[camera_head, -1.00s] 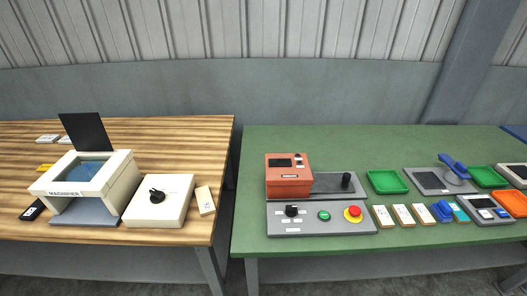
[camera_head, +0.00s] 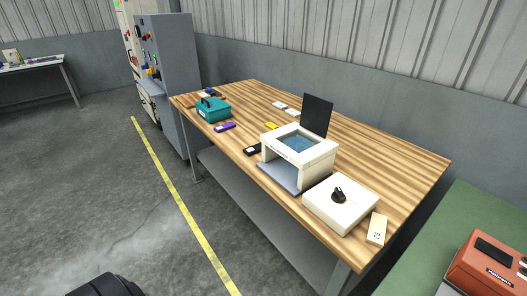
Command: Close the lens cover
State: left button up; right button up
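The magnifier (camera_head: 322,150) is a cream box-shaped frame on the wooden table, with a bluish lens (camera_head: 299,144) in its top. Its dark lens cover (camera_head: 316,115) stands upright at the back edge of the frame, so the lens is uncovered. A cream box (camera_head: 352,211) with a black knob (camera_head: 338,195) sits to the right of the magnifier. Neither of my grippers shows in the view.
The wooden table (camera_head: 409,160) also holds a teal case (camera_head: 212,109), a purple item (camera_head: 225,127), a black item (camera_head: 253,150) and a small tag block (camera_head: 377,229). A grey cabinet (camera_head: 172,75) stands behind its left end. The floor (camera_head: 90,190) at left is open. A green table (camera_head: 465,215) is at right.

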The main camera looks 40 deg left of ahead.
aim_at(316, 112)
jog(key=u, duration=0.8)
